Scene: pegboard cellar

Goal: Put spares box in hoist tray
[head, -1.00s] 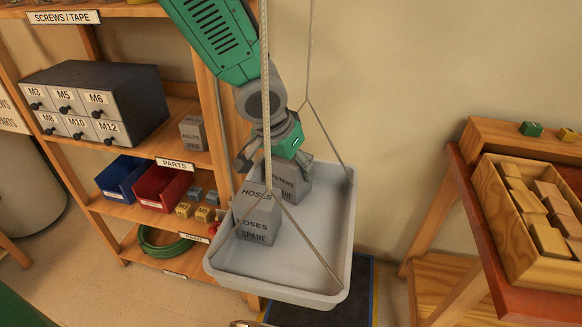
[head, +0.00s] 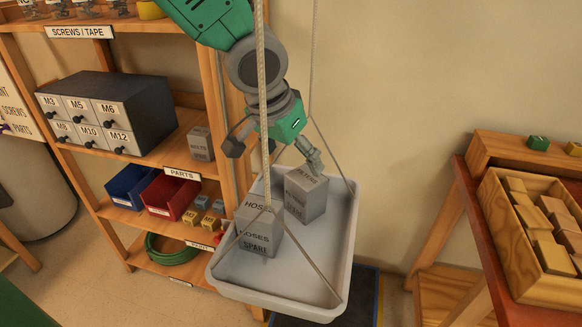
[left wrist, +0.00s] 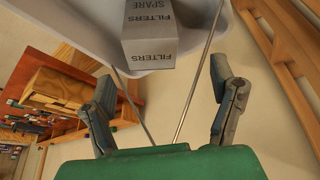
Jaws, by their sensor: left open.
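The hoist tray (head: 327,247) is a pale grey tub hung on cords. A grey spares box labelled HOSES (head: 259,238) stands in its left part. A second grey spares box, labelled FILTERS (head: 303,201), stands upright toward the tray's back, apart from the HOSES box. The FILTERS box (left wrist: 148,40) also shows at the top of the left wrist view, beyond the fingers. My left gripper (head: 275,158) is open and empty above the tray's back edge, its right finger close to the FILTERS box's top; contact is unclear. My right gripper is out of view.
Another grey box (head: 200,144) sits on the shelf beside a drawer cabinet (head: 110,112). Blue (head: 130,186) and red (head: 170,196) bins are below. The tray cords (head: 264,100) run close to my left gripper. A wooden crate of blocks (head: 530,235) is at right.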

